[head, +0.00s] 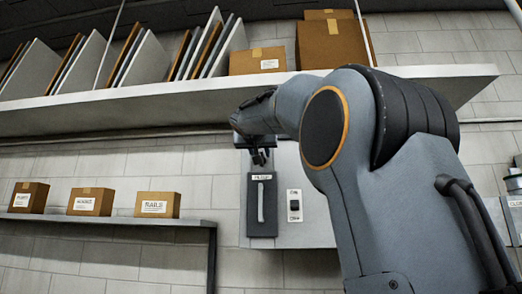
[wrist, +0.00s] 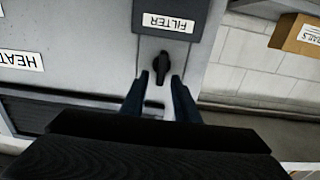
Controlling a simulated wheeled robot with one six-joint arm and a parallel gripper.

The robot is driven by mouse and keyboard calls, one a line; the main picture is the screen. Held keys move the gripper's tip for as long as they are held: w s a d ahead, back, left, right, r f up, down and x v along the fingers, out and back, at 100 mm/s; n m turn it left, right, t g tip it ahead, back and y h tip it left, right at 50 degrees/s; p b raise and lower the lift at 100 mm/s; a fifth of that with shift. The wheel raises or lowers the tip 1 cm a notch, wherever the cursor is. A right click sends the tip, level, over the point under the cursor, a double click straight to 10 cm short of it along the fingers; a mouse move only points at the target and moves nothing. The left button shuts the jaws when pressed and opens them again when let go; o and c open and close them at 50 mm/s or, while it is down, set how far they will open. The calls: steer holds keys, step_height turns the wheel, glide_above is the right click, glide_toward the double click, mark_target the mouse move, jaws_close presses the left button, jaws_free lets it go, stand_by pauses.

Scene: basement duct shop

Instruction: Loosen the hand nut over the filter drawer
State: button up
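The hand nut (wrist: 162,66) is a small black knob on the grey cabinet face, next to the FILTER label (wrist: 168,23) in the wrist view. Its long side runs roughly up and down in that view. My gripper (wrist: 162,80) is open, with one dark finger to each side of the nut's near end. I cannot tell whether either finger touches it. In the head view my gripper (head: 259,158) is at the cabinet, just above the filter drawer (head: 262,222), a dark panel with a pale upright handle. The nut cannot be made out there.
The grey cabinet (head: 310,236) also carries a switch plate (head: 294,206) right of the drawer. A long shelf (head: 190,98) with panels and cartons runs above. A lower shelf (head: 110,219) with small boxes is at left. A HEAT label (wrist: 20,62) shows in the wrist view.

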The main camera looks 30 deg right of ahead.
jaws_close()
steer(key=shift+n, duration=0.4)
steer(key=n, duration=0.5)
steer(key=a+f+n, duration=0.1)
steer(key=n, duration=0.5)
steer(key=w+f+n, duration=0.1)
steer(key=n, duration=0.5)
steer(key=shift+a+p, duration=0.3)
steer(key=shift+p, duration=0.1)
stand_by(0.4)
jaws_free()
